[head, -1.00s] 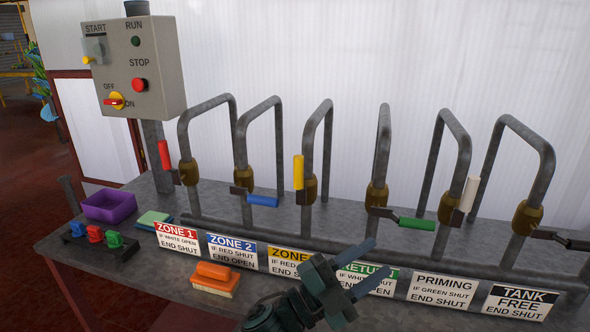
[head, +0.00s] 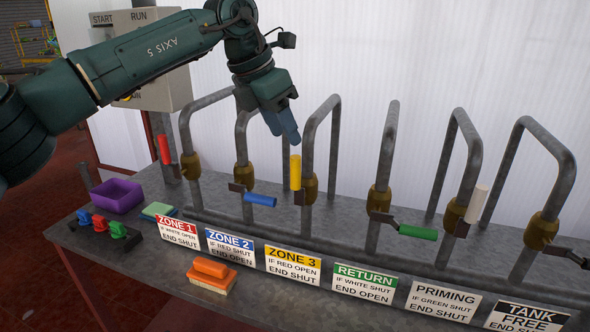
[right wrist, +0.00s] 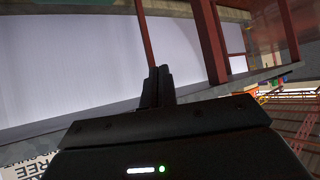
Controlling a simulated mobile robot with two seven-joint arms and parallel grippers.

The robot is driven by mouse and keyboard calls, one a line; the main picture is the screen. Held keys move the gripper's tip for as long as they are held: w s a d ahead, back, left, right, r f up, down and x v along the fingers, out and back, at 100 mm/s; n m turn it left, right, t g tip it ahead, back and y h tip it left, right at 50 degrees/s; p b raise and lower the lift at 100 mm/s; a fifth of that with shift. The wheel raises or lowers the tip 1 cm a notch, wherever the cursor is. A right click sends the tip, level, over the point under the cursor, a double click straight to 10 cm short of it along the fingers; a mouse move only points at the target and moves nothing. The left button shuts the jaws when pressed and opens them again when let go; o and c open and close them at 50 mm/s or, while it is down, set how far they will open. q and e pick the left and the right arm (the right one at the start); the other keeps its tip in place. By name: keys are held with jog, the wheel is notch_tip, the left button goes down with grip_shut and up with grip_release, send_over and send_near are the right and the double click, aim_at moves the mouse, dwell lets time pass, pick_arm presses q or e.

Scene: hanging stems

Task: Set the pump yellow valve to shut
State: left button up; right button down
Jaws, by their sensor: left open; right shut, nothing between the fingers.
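The yellow valve handle (head: 295,172) in the head view stands upright, along its pipe, beside the brass valve body (head: 310,188) on the third pipe loop. The ZONE 3 sign (head: 292,266) is below it. My left gripper (head: 291,138) comes down from above, its fingertips pointing down just over the top of the yellow handle. It is open; the fingers overlap in this view, and I cannot tell whether they touch the handle. My right gripper (right wrist: 158,76) shows only in the right wrist view, shut and empty, with a pale wall beyond it.
Neighbouring handles are red (head: 164,150), upright, blue (head: 260,200), across its pipe, green (head: 418,232), across, and white (head: 478,204), near upright. Pipe loops stand close on both sides. A purple bin (head: 116,196) and orange brush (head: 210,272) lie on the bench.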

aim_at(298, 172)
pick_arm(q)
jog(key=p+x, duration=0.1)
jog(key=x, duration=0.3)
jog(key=p+x, duration=0.1)
jog(key=x, duration=0.3)
jog(key=w+a+p+x, duration=0.1)
jog(key=x, duration=0.3)
jog(key=shift+a, duration=0.1)
grip_shut()
dwell(0.4)
